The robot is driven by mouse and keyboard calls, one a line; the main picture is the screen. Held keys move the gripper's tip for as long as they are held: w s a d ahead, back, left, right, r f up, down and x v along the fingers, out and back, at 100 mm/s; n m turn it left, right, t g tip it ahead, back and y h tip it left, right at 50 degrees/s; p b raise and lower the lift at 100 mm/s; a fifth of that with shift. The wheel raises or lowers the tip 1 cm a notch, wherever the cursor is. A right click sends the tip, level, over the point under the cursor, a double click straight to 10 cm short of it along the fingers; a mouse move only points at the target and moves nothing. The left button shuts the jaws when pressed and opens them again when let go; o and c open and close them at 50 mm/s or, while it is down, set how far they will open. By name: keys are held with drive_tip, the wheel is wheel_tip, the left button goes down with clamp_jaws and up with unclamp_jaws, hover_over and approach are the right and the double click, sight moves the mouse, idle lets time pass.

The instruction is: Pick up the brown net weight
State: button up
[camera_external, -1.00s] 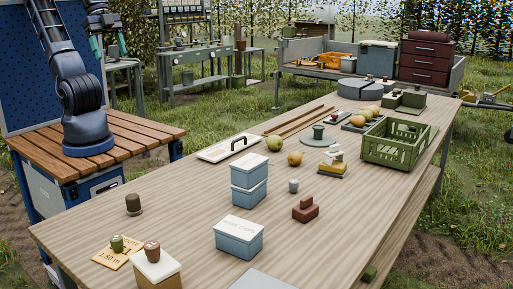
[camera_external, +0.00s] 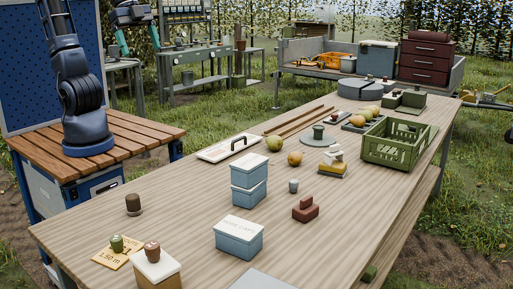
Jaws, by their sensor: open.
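Two small brown pieces could be the brown net weight, and I cannot tell which it is. A dark brown cylinder (camera_external: 133,203) stands upright on the near left of the wooden table (camera_external: 185,220). A reddish-brown knob-shaped piece (camera_external: 152,251) sits on a white-lidded box (camera_external: 157,267) at the table's front edge. My gripper (camera_external: 134,45) is at the top left, raised well above and behind both pieces. Its teal fingers are apart with nothing between them.
A small green piece (camera_external: 117,243) stands on a "1.50 m" card (camera_external: 107,258) by the white-lidded box. Blue boxes (camera_external: 239,240) and a reddish-brown block (camera_external: 306,210) stand mid-table. A green crate (camera_external: 398,148) is farther right. Bare tabletop surrounds the dark cylinder.

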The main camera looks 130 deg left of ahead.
drive_tip(key=w+a+f, duration=0.2)
drive_tip(key=w+f, duration=0.1)
drive_tip(key=w, duration=1)
drive_tip(key=m, duration=0.1)
hover_over(306, 197)
drive_tip(key=s, duration=0.3)
wheel_tip(306, 197, down, 28)
drive_tip(key=f, duration=0.1)
drive_tip(key=shift+h, duration=0.5)
drive_tip(key=x, duration=0.5)
drive_tip(key=shift+w+a+f, duration=0.1)
drive_tip(key=shift+w+f, duration=0.1)
drive_tip(key=shift+x, duration=2.7)
drive_tip(key=shift+s+a, duration=0.2)
drive_tip(key=c, duration=1.3)
